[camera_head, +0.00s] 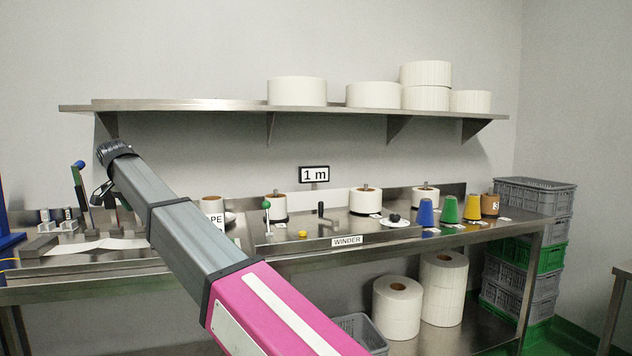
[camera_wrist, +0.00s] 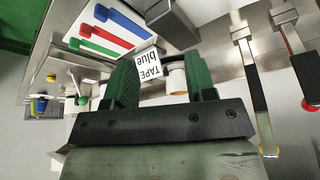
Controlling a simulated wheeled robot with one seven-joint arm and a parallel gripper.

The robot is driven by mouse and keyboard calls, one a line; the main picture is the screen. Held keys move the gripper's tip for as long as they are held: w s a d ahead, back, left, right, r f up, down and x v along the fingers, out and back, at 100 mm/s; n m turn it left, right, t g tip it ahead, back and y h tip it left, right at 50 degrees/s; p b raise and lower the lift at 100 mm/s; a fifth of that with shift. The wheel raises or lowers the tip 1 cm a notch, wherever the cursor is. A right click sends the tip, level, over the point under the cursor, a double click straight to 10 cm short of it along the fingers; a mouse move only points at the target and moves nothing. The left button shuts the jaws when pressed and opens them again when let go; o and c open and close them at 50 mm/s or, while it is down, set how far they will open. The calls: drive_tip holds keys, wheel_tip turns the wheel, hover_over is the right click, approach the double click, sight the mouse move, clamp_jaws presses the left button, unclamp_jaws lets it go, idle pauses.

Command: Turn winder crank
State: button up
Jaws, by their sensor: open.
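The winder, marked by a WINDER label (camera_head: 347,240), is on the steel bench right of my arm in the head view. An upright black handle (camera_head: 321,209) stands on it, likely its crank. A lever with a green ball (camera_head: 266,205) stands left of the handle. My gripper (camera_wrist: 158,75) is open, its two green fingers apart in the wrist view. A card reading "TAPE blue" (camera_wrist: 148,66) and a pale roll (camera_wrist: 177,78) show between and beyond the fingers. My arm reaches to the bench's left part, well away from the black handle. The crank is not recognizable in the wrist view.
White rolls (camera_head: 365,200) stand along the bench's back. Blue, green and yellow cones (camera_head: 449,210) stand at its right. A shelf (camera_head: 220,105) with large rolls hangs above. Grey and green crates (camera_head: 535,195) are stacked at the right.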

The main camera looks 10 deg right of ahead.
drive_tip(key=w+d+m+g, duration=0.1)
drive_tip(key=w+d, duration=1)
drive_tip(key=d, duration=0.2)
drive_tip(key=m+g+y, duration=0.1)
drive_tip(key=m+g, duration=0.2)
hover_over(321, 215)
drive_tip(key=w, duration=0.1)
drive_tip(key=shift+a+r, duration=0.3)
drive_tip(key=shift+r, duration=0.05)
drive_tip(key=shift+d+f, duration=0.1)
drive_tip(key=shift+d, duration=0.2)
drive_tip(key=shift+d+f, duration=0.1)
drive_tip(key=shift+f, duration=0.1)
wheel_tip(321, 215, down, 10)
drive_tip(key=shift+f, duration=0.15)
drive_tip(key=shift+c, duration=0.4)
clamp_jaws()
